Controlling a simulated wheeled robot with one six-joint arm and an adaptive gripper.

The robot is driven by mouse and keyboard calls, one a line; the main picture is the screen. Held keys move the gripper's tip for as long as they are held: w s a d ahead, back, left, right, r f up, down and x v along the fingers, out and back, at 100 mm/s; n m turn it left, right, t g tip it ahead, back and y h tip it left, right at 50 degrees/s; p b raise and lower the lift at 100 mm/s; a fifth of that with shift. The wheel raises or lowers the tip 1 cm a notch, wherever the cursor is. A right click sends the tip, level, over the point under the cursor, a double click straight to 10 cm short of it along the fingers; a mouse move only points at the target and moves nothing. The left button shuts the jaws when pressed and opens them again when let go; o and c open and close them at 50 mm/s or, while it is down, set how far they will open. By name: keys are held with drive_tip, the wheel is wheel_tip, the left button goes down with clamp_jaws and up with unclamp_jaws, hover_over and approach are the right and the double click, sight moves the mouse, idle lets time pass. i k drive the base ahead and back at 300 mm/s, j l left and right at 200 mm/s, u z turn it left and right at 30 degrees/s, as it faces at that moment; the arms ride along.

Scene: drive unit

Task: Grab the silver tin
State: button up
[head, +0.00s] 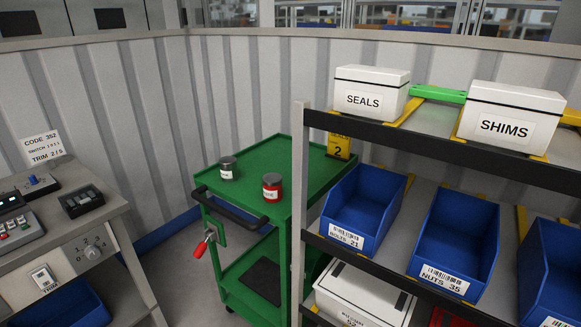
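The silver tin (227,169) is a small grey metal cylinder with a white label. It stands upright on the top of the green cart (290,150), near the cart's left edge. A red tin (272,187) with a white label and a grey lid stands to its right and a little closer to me, apart from it. My gripper is not in view.
A black handle (235,208) and a red-gripped lever (203,243) stick out from the cart's near side. A shelf rack with blue bins (455,240) and white boxes (371,92) stands right. A control bench (95,231) stands left. A corrugated wall is behind.

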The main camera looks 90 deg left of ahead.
sight(228, 165)
drive_tip(key=u, duration=3.4)
drive_tip(key=i+j, duration=0.25)
drive_tip(key=i, duration=0.3)
drive_tip(key=i+j, duration=0.2)
drive_tip(key=i, duration=0.3)
drive_tip(key=i+j, duration=0.25)
drive_tip(key=i, duration=0.3)
